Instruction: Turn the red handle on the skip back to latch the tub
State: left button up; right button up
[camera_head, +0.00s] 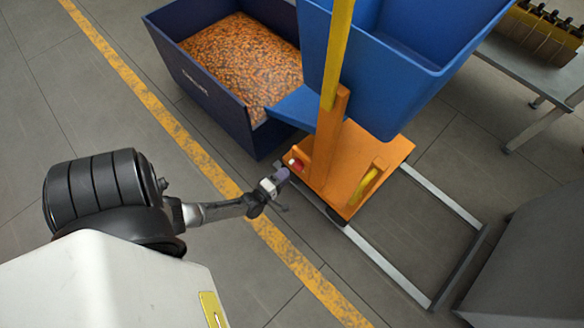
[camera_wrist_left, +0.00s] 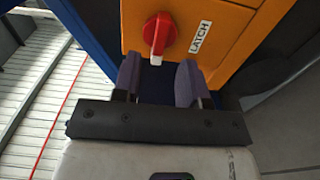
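The red handle (camera_wrist_left: 157,35) is a knob on the orange face of the skip's stand, beside a white label reading LATCH (camera_wrist_left: 200,37). Its grip points down and slightly left in the left wrist view. In the head view the red handle (camera_head: 295,164) shows small at the base of the orange stand (camera_head: 328,160). My left gripper (camera_wrist_left: 160,80) is open, its two purple-grey fingers just short of the handle, one on either side of the handle's lower end. In the head view my left gripper (camera_head: 275,182) is near the stand. The blue tub (camera_head: 385,70) is above it. My right gripper is not in view.
A dark blue bin (camera_head: 205,85) full of small orange pieces stands left of the skip. Grey frame rails (camera_head: 375,252) lie on the floor to its right. A table (camera_head: 530,75) with amber bottles stands at upper right. The floor near the yellow line is clear.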

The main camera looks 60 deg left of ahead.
aim_at(297, 165)
pick_arm(q)
jog(key=shift+b+x, duration=0.55)
jog(key=shift+x, duration=1.6)
grip_shut()
